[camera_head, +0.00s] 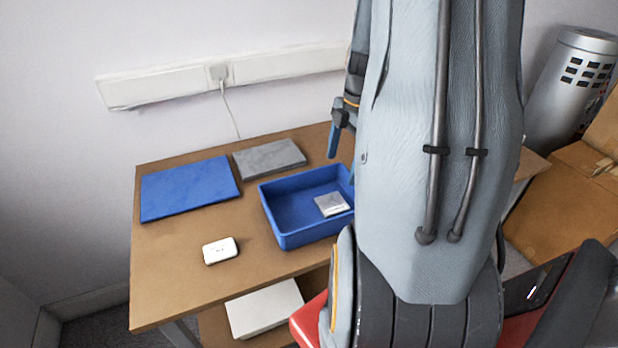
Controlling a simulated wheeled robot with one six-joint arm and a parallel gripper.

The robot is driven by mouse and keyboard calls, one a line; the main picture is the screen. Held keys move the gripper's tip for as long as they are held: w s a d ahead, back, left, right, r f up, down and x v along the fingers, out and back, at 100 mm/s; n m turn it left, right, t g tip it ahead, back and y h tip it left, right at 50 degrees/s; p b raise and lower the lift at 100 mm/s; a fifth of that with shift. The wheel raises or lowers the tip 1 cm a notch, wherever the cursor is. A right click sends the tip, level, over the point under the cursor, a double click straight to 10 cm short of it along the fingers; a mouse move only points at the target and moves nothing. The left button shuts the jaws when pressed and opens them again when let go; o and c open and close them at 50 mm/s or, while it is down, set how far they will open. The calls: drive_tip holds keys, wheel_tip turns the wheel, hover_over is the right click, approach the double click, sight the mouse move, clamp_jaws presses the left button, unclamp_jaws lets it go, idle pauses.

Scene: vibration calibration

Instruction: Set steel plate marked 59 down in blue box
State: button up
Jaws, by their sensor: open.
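A small steel-grey plate (331,204) lies inside the blue box (283,238), on its floor towards the right side. A mark on it is too small to read, so I cannot tell whether it is 59. The box is an open tray on the wooden table, its right end partly hidden by my arm. My gripper (341,166) is open, with blue fingers, above and behind the box's back right part. My arm hides much of it. It appears empty and apart from the plate.
A flat blue mat (190,188) and a grey slab (269,159) lie at the back of the wooden table (170,285). A small white device (220,250) lies left of the box. A white case (264,309) sits below the tabletop. The table's front left is clear.

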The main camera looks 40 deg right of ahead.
drive_tip(key=s+a+r+m+h, duration=0.1)
drive_tip(key=a+m, duration=0.6)
drive_tip(key=a, duration=0.6)
drive_tip(key=s+a+r+m+t, duration=0.1)
drive_tip(key=a+r+m, duration=0.1)
drive_tip(key=a+m, duration=0.6)
drive_tip(key=a, duration=0.6)
drive_tip(key=shift+h, duration=0.4)
